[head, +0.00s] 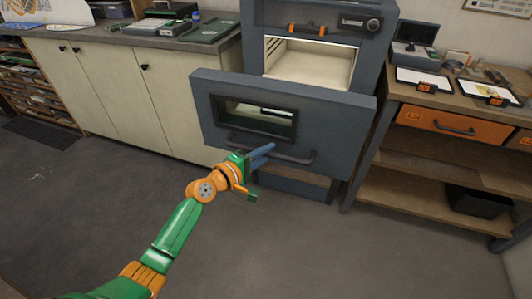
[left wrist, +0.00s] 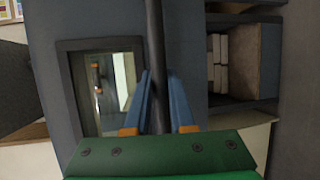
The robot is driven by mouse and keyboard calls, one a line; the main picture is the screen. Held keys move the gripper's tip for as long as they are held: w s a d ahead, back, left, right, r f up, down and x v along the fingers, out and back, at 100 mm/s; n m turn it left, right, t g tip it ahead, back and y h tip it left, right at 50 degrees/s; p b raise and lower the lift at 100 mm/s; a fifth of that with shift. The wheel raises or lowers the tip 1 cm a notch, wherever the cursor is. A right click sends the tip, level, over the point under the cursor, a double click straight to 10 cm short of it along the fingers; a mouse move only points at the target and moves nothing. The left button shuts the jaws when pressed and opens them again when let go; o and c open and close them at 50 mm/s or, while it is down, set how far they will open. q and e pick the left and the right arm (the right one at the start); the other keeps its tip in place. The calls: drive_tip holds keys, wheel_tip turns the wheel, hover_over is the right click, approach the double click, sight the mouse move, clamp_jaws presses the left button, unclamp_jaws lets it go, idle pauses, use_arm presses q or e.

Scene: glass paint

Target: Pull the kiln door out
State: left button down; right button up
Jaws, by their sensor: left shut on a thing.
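The kiln (head: 352,45) stands against the back wall, a dark blue-grey box with a pale chamber. Its door (head: 345,122) stands out in front of the kiln, and the lit chamber shows above the door's top edge. The door has a small dark-framed window (head: 255,117) and a long bar handle (head: 300,160) below it. In the left wrist view the dark handle bar (left wrist: 155,70) runs between the two fingers. My right gripper is out of view.
Pale cabinets (head: 125,95) with a dark worktop stand left of the kiln. A wooden workbench (head: 450,122) with orange drawers stands close to the right. The grey floor (head: 310,245) in front of the door is clear.

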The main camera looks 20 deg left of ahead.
use_arm(q)
drive_tip(key=shift+s, duration=0.4)
drive_tip(key=c, duration=0.8)
unclamp_jaws()
drive_tip(key=shift+o, duration=0.2)
drive_tip(key=v, duration=0.7)
